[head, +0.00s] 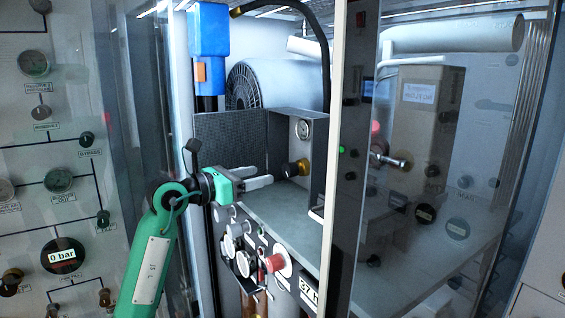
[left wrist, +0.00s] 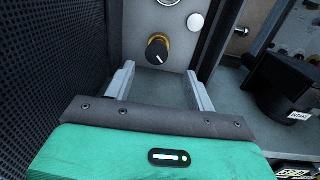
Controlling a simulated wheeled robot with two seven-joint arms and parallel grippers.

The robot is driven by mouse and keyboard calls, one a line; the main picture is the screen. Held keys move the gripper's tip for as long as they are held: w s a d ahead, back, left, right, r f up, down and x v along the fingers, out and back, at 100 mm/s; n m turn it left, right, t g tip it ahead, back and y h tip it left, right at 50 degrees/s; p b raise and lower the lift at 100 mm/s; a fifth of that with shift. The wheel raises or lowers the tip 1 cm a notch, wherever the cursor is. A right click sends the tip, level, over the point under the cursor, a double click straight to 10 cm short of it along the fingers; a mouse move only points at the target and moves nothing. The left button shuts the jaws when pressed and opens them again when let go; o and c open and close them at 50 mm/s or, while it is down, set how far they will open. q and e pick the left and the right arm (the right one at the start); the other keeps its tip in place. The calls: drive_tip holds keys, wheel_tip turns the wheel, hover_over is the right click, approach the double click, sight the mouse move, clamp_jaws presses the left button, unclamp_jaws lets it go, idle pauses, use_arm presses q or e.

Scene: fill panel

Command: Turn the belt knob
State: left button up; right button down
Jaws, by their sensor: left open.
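The likely belt knob is a black knob with a brass-yellow collar (head: 295,169) on the light plate inside the open panel bay. In the left wrist view the knob (left wrist: 157,50) faces me, with a white pointer line, just beyond and between the fingertips. My left gripper (head: 264,177) comes in from the left, with its two grey fingers apart and pointing at the knob. It also shows in the left wrist view (left wrist: 158,84), open and empty. The fingers look apart from the knob. My right gripper is not in view.
A round gauge (head: 303,129) sits above the knob. A grey shelf (head: 290,225) lies below, with a red knob (head: 274,263) on the panel under it. A pale upright post (head: 345,150) and a glass door stand close on the right. A dark perforated wall (left wrist: 45,50) is close on the left.

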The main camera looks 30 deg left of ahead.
sight(286, 168)
use_arm(q)
drive_tip(key=p+x, duration=0.1)
drive_tip(key=x, duration=0.1)
drive_tip(key=p+x, duration=0.1)
drive_tip(key=x, duration=0.2)
drive_tip(key=shift+w+a+r, duration=0.1)
drive_tip(key=shift+w+a, duration=0.05)
drive_tip(key=shift+w, duration=0.2)
drive_tip(key=p+x, duration=0.1)
drive_tip(key=x, duration=0.2)
drive_tip(key=shift+s, duration=0.1)
drive_tip(key=shift+w+f, duration=0.25)
drive_tip(key=shift+s+d, duration=0.1)
drive_tip(key=shift+d, duration=0.1)
drive_tip(key=c, duration=0.9)
drive_tip(key=shift+p, duration=0.3)
drive_tip(key=shift+c, duration=0.2)
drive_tip(key=shift+n, duration=0.3)
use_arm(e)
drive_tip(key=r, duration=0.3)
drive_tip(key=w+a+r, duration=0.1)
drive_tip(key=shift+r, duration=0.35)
